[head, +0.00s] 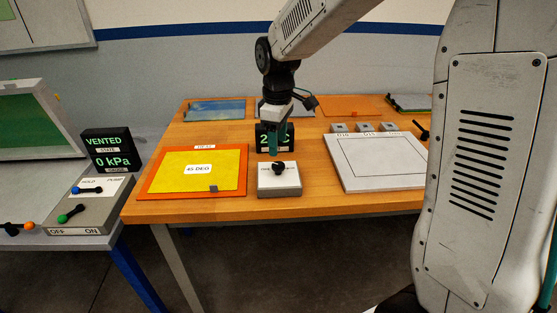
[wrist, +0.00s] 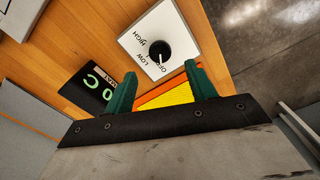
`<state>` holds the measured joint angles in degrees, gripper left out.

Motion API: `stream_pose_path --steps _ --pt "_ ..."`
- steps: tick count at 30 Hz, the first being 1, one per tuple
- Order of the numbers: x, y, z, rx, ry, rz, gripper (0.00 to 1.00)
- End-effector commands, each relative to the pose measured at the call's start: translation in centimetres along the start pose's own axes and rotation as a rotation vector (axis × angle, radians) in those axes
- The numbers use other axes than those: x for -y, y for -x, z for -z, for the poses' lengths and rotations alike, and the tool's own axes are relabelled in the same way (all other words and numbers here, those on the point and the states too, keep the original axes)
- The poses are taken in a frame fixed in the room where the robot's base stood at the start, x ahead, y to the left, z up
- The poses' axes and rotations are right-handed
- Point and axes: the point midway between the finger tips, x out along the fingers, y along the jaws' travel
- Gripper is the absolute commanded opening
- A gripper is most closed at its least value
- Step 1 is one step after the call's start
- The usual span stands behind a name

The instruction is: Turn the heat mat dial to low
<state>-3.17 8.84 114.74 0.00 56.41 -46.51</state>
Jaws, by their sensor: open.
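The heat mat dial is a black knob (head: 279,168) on a white box (head: 278,187) at the table's front edge. In the wrist view the knob (wrist: 159,50) sits on the white face (wrist: 180,32) lettered OFF, LOW and HIGH. A pale mark on the knob seems to point toward OFF. My gripper (head: 273,148) has green fingers and hangs above and behind the knob. In the wrist view my gripper (wrist: 159,76) is open and empty, its fingers apart, with the knob beyond the gap. I cannot tell the exact height between them.
The orange and yellow heat mat (head: 175,168), labelled 45 DEG, lies left of the box. A dark display (head: 263,138) stands behind, partly hidden by my gripper. A white panel (head: 385,178) lies to the right. A vacuum switch box (head: 90,205) stands on another table.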

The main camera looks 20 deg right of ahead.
Motion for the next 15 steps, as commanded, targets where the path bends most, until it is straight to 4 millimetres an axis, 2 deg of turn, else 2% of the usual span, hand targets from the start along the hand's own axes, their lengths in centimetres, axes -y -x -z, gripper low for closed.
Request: stream_pose_path --steps 9,15 --pt "0.0 -5.0 -0.1 0.002 -0.003 0.002 0.56" --pt "0.0 -6.6 -0.1 0.001 -0.003 0.001 0.56"
